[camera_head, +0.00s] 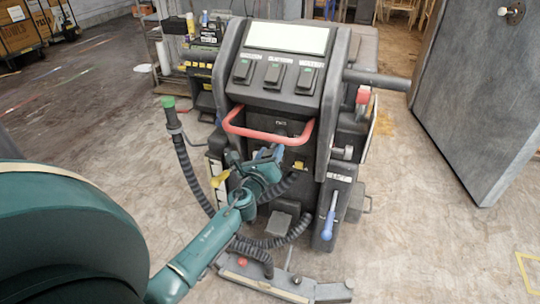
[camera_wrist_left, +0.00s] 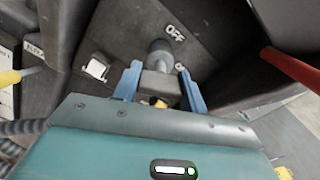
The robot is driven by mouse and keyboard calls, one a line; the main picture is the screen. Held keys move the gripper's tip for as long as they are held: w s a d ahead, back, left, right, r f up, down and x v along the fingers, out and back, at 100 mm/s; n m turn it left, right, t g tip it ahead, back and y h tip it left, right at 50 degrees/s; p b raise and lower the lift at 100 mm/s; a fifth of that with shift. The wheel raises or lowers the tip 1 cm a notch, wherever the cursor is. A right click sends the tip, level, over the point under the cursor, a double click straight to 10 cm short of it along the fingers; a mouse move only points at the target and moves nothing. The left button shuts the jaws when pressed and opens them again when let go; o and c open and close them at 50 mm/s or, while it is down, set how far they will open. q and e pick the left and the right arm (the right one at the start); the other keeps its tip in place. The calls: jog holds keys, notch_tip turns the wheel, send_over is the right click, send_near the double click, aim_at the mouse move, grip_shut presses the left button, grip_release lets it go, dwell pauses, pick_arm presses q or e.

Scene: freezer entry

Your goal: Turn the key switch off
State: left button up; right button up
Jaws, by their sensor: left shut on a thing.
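The key switch (camera_wrist_left: 160,57) shows in the left wrist view as a grey round knob on a dark panel, with a white OFF label (camera_wrist_left: 175,33) above it and a partly covered ON label (camera_wrist_left: 181,67) to its right. My left gripper (camera_wrist_left: 160,86) has its two blue fingers on either side of the grey key piece and is shut on it. In the head view my left gripper (camera_head: 268,153) reaches the front of the black machine (camera_head: 283,85), below the red bar; the key is hidden there. My right gripper is in neither view.
A red bar handle (camera_head: 268,138) arches just above my left gripper. A blue-handled lever (camera_head: 328,222) is at the machine's lower right. A black hose (camera_head: 187,165) with a green cap stands at left. A grey slab (camera_head: 480,90) stands at right.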

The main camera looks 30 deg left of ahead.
pick_arm(q)
jog(key=shift+f+n, duration=0.1)
jog(key=shift+n, duration=0.4)
jog(key=shift+n+b, duration=0.3)
jog(key=shift+n, duration=0.6)
jog(key=n, duration=0.3)
jog(key=shift+n+b, duration=0.3)
jog(key=n, duration=0.2)
jog(key=shift+n, duration=2)
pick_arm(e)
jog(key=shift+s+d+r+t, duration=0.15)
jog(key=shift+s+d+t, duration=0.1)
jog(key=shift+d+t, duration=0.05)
